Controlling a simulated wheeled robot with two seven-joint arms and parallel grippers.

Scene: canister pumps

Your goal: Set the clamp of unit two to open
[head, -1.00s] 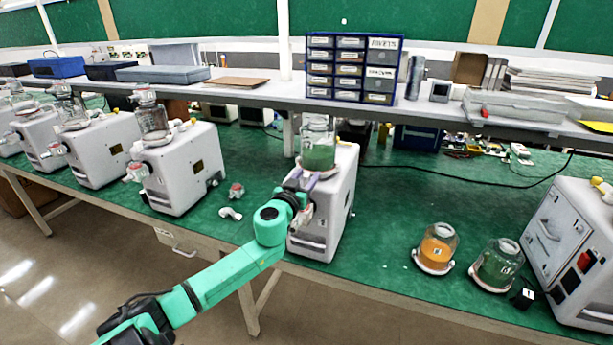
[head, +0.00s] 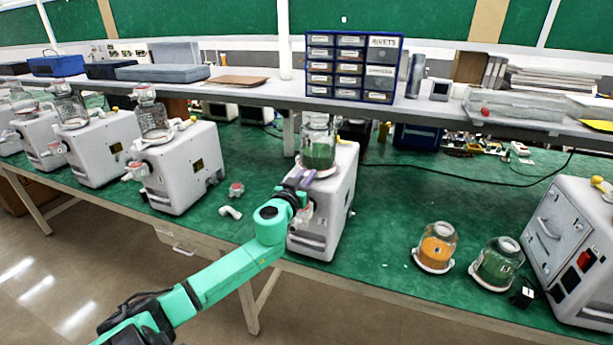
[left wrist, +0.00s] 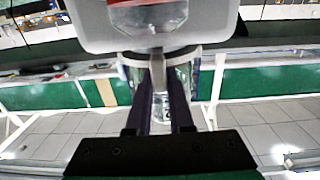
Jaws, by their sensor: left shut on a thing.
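A white pump unit (head: 322,218) stands mid-table with a green-filled glass canister (head: 318,155) on top. A pale clamp collar circles the canister's base. My left gripper (head: 303,181) is at the front of this collar, shut on the clamp lever. In the left wrist view, the dark fingers (left wrist: 168,72) meet at the grey clamp lever (left wrist: 156,66), with the pale clamp ring (left wrist: 122,72) around it. The fingers hide part of the lever. I cannot read a unit number on the pump. My right gripper is not in view.
Several similar white pumps (head: 181,172) stand at the left. A loose white elbow (head: 231,212) and small red-and-white fitting (head: 236,189) lie left of the held unit.

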